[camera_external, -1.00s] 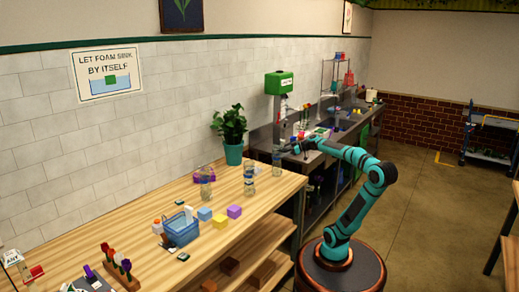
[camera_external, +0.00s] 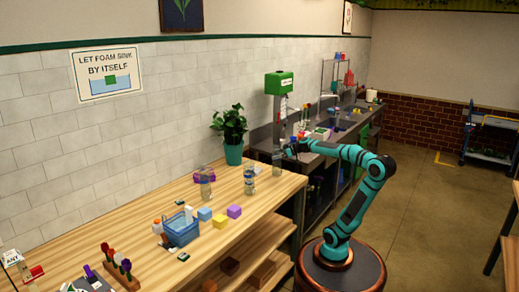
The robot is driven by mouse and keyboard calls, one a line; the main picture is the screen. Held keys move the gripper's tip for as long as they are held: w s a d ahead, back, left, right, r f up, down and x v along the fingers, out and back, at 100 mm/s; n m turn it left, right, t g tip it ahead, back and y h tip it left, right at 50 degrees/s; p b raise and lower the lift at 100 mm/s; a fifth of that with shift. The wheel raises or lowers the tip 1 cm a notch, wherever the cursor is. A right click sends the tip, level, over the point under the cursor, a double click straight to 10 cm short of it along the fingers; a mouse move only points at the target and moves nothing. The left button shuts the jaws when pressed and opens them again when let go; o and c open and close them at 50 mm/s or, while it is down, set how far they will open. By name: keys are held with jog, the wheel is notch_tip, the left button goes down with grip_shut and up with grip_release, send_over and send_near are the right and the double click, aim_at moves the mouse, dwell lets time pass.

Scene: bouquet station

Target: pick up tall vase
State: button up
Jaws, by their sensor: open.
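Several clear glass vases with bluish bands stand upright on the wooden table. One vase (camera_external: 249,180) is near the middle of the table's right half. A second (camera_external: 205,184) stands to its left, and a third (camera_external: 277,163) is at the table's far right end. I cannot tell for sure which is the tall vase. My gripper (camera_external: 288,150) is open, beside and a little above the right of the third vase's top. The fingers are small here, and whether they touch the glass is unclear.
A potted plant (camera_external: 231,133) stands behind the vases. A blue basket (camera_external: 181,230) and blue, yellow and purple blocks (camera_external: 220,221) are to the left. A green-topped dispenser (camera_external: 279,83) rises behind my gripper. A dark counter (camera_external: 345,132) lies beyond; open floor is at right.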

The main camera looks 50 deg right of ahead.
grip_shut()
